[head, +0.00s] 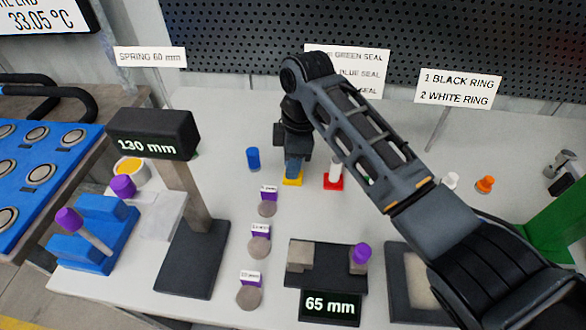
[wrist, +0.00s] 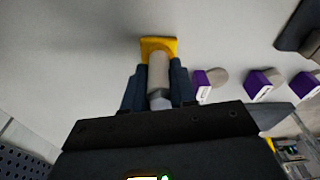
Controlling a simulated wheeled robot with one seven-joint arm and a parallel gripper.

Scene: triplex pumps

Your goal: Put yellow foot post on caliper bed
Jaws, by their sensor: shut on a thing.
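The yellow foot post stands upright with its square yellow foot (head: 292,181) down, left of a white post on a red foot (head: 334,178). My gripper (head: 292,168) is shut on it from above. In the wrist view the grey shaft (wrist: 158,72) is between my two dark fingers, with the yellow foot (wrist: 158,44) beyond them. I cannot tell whether the foot touches the table. The caliper with the 65 mm display has a dark bed (head: 325,262) at the front middle. A grey block and a purple-topped piece (head: 361,253) are on it.
Several grey discs with purple-and-white labels (head: 259,246) lie between my gripper and the table front. A blue cylinder (head: 253,158) stands left of my gripper. The tall 130 mm gauge (head: 187,257) stands left. A dark-framed tray (head: 398,285) lies right of the caliper.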

